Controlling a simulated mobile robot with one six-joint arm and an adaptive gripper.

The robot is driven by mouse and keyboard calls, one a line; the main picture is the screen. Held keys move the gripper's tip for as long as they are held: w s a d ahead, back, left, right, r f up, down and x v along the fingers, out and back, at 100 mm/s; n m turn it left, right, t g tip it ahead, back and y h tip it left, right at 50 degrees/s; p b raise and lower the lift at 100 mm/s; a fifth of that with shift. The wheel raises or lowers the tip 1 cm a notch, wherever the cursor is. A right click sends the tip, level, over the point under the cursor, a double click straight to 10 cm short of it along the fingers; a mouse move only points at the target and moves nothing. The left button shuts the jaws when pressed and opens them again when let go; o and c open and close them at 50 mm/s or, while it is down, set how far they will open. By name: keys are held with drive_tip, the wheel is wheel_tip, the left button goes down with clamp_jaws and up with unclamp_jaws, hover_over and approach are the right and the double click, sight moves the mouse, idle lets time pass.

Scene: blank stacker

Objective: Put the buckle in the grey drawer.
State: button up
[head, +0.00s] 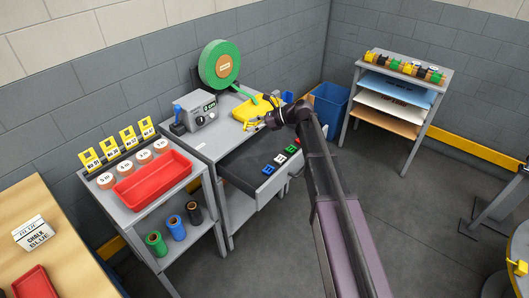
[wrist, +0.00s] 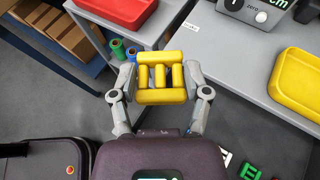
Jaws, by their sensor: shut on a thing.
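The yellow buckle (wrist: 161,77), a chunky frame with bars, is held between the two fingers of my gripper (wrist: 162,84) in the wrist view. In the head view my gripper (head: 268,122) is above the workbench side, with the small yellow buckle (head: 253,126) at its tip. The grey drawer (head: 279,187) is pulled open below and in front of the bench top. It holds several coloured buckles, blue, red, white and green. Part of the drawer with a green buckle (wrist: 250,171) shows at lower right in the wrist view. The held buckle is in the air, outside the drawer.
A yellow tray (head: 243,113) lies on the bench top, beside a grey meter box (head: 197,110) and a green reel (head: 219,65). A red tray (head: 152,180) sits on the left shelf unit. A blue bin (head: 329,108) stands behind my arm. The drawer's left part looks empty.

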drive_tip(key=shift+d+f, duration=0.1)
idle(0.3)
drive_tip(key=shift+s+f+b, duration=0.15)
drive_tip(key=shift+f+b, duration=0.05)
drive_tip(key=shift+b, duration=0.1)
drive_tip(key=s+f+n+g+b, duration=0.2)
drive_tip(key=s+f+b, duration=1.3)
drive_tip(key=s, duration=0.2)
drive_tip(key=shift+s+a+f+g+b, duration=0.25)
drive_tip(key=shift+s+a+g+b, duration=0.05)
drive_tip(key=shift+s+a+g, duration=0.1)
drive_tip(key=w+f+b, duration=0.1)
drive_tip(key=w, duration=1.5)
drive_tip(key=shift+f, duration=0.25)
drive_tip(key=shift+f+b, duration=0.15)
drive_tip(key=shift+b, duration=0.25)
drive_tip(key=shift+f+b, duration=1.65)
